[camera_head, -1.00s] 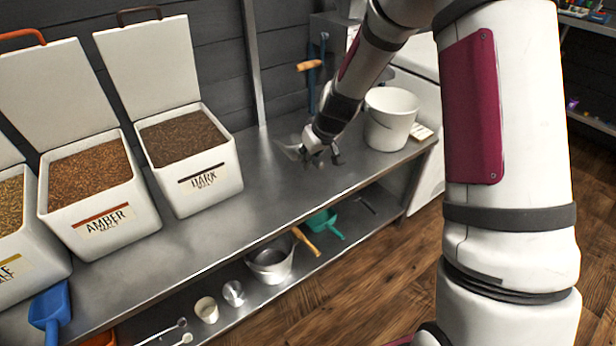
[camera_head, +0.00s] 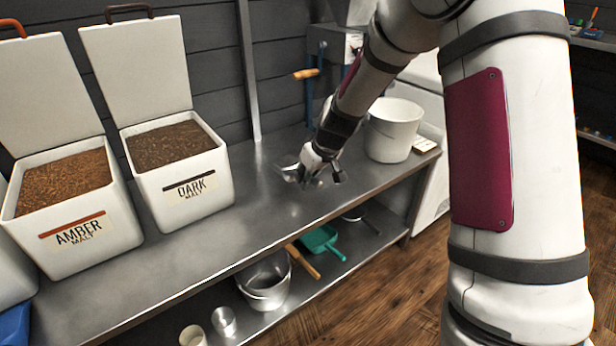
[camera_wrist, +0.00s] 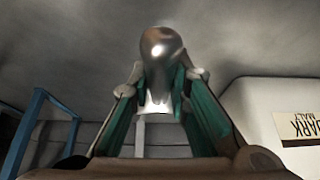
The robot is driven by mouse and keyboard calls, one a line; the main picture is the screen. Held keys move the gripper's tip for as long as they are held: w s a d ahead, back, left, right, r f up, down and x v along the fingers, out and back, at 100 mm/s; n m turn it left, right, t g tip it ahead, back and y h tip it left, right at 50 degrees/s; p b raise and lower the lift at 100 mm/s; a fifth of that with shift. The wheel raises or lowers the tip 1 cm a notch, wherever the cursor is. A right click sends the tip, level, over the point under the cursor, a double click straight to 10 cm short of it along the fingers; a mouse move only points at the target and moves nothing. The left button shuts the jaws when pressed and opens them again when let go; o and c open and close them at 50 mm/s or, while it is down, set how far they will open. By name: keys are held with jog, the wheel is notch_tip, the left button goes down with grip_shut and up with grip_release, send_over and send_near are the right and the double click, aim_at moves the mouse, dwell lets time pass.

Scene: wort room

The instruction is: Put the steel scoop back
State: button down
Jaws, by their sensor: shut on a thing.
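The steel scoop (camera_wrist: 163,52) is between the fingers of my gripper (camera_wrist: 160,95) in the wrist view, its rounded shiny metal end showing beyond the fingertips. In the head view my gripper (camera_head: 322,178) is low over the steel bench top, between the dark malt bin and the white bucket. A bit of the scoop's metal (camera_head: 289,173) shows at the left of the gripper. The fingers are shut on the scoop. I cannot tell whether the scoop touches the bench.
The open dark malt bin (camera_head: 183,188) and amber malt bin (camera_head: 90,233) stand on the bench (camera_head: 262,222) at left. A white bucket (camera_head: 393,130) stands right of my gripper. The lower shelf holds a metal pail (camera_head: 266,290), a green scoop (camera_head: 322,241) and cups.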

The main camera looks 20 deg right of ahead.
aim_at(316, 179)
jog(key=shift+f+b, duration=1.35)
jog(key=shift+f, duration=1.1)
jog(key=c, duration=1.4)
grip_release()
jog(key=shift+c, duration=0.2)
jog(key=v, duration=1)
jog(key=shift+r, duration=0.35)
jog(key=shift+v, duration=0.8)
